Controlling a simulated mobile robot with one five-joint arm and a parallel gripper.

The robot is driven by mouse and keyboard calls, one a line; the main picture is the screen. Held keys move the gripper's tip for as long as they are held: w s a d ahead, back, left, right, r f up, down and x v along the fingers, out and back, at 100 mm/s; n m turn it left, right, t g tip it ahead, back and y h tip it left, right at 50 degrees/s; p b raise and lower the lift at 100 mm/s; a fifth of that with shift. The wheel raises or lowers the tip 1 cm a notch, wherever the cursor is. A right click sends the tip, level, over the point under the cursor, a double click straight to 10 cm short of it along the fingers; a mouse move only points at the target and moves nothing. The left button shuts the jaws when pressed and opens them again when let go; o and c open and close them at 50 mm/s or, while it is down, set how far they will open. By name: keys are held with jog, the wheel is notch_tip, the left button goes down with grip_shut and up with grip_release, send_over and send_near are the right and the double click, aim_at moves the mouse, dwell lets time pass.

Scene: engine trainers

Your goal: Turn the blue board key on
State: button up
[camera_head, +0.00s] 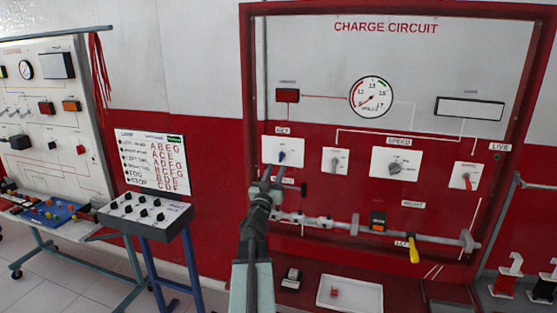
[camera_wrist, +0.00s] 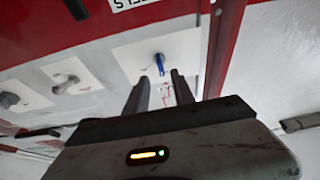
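The blue board key (camera_head: 282,156) sits in a white plate labelled KEY at the left of the CHARGE CIRCUIT board (camera_head: 460,50). In the wrist view the blue key (camera_wrist: 160,64) stands out from its white plate (camera_wrist: 195,50), just beyond the fingertips and roughly in line with the gap between them. My gripper (camera_head: 272,174) is just below the key in the head view. In the wrist view my gripper (camera_wrist: 160,76) is open, with its two fingers apart and nothing between them. Contact with the key cannot be made out.
To the right of the key are a small knob plate (camera_head: 336,160), the SPEED knob (camera_head: 395,168) and a red-handled switch (camera_head: 467,181). A horizontal bar (camera_head: 345,228) with a yellow handle (camera_head: 413,253) runs below. A white tray (camera_head: 350,304) lies lower down. A switch box (camera_head: 145,212) stands at left.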

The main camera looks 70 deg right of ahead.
aim_at(280, 159)
jog(key=p+x, duration=0.1)
jog(key=x, duration=0.5)
jog(key=shift+p, duration=0.4)
jog(key=shift+a+f, duration=0.1)
grip_shut()
jog(key=shift+w+m, duration=0.1)
jog(key=shift+m, duration=0.5)
jog(key=shift+w+m+g+y+p, duration=0.1)
jog(key=shift+m+g+y+p, duration=0.85)
jog(key=shift+m, duration=1.55)
jog(key=shift+s+m+g+y+p, duration=0.1)
jog(key=shift+m+g+p, duration=0.5)
jog(key=shift+m+g, duration=1.4)
jog(key=shift+w+m+g+y+p, duration=0.1)
jog(key=shift+m+g+y+p, duration=0.6)
jog(key=shift+m, duration=2.3)
grip_release()
